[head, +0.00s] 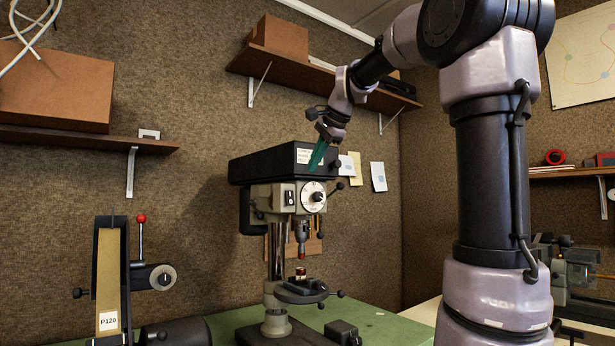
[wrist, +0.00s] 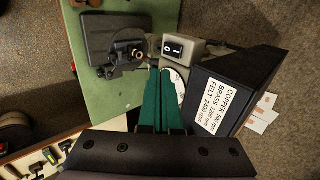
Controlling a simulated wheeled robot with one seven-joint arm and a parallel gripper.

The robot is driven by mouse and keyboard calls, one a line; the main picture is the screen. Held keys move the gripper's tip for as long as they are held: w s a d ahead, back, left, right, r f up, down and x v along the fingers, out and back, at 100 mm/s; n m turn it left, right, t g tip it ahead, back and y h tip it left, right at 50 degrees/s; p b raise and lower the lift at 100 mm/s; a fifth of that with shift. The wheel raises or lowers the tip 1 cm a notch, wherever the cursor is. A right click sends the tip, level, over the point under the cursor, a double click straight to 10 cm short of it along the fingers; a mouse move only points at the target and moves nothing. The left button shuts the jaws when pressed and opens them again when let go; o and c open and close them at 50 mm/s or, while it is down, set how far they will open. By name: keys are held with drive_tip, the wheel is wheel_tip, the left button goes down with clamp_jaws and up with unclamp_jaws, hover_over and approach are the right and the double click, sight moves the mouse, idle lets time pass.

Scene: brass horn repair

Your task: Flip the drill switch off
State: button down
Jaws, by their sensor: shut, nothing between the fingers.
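The drill press (head: 290,164) stands on the green bench, with a black head cover and a grey body. Its switch (head: 290,198) is a small black rocker on the front of the body, left of the round white dial (head: 313,197). In the wrist view the switch (wrist: 173,48) shows O and I marks; I cannot tell which side is pressed. My gripper (head: 315,163) has green fingers, shut and empty, in front of the black cover and above the switch. In the wrist view its fingertips (wrist: 161,72) appear just below the switch, apart from it, and partly hide the dial.
A label with drill speeds (wrist: 222,106) is on the cover's front. The drill's chuck and round table (head: 302,291) are below. A belt sander marked P120 (head: 108,275) stands at left. Shelves with boxes hang on the wall. Air in front of the drill looks clear.

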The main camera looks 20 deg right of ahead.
drive_tip(key=shift+v, duration=0.8)
drive_tip(key=shift+s+d+f, duration=0.1)
drive_tip(key=shift+s+f, duration=0.1)
drive_tip(key=shift+f, duration=0.5)
approach(291, 203)
wheel_tip(291, 203, down, 3)
drive_tip(key=shift+w+a+f, duration=0.2)
drive_tip(key=shift+w+f, duration=0.05)
drive_tip(key=shift+w, duration=0.35)
drive_tip(key=shift+w+a+f, duration=0.25)
drive_tip(key=shift+w, duration=0.4)
drive_tip(key=shift+w+a+f, duration=0.2)
drive_tip(key=shift+w+f, duration=0.05)
drive_tip(key=shift+w, duration=0.35)
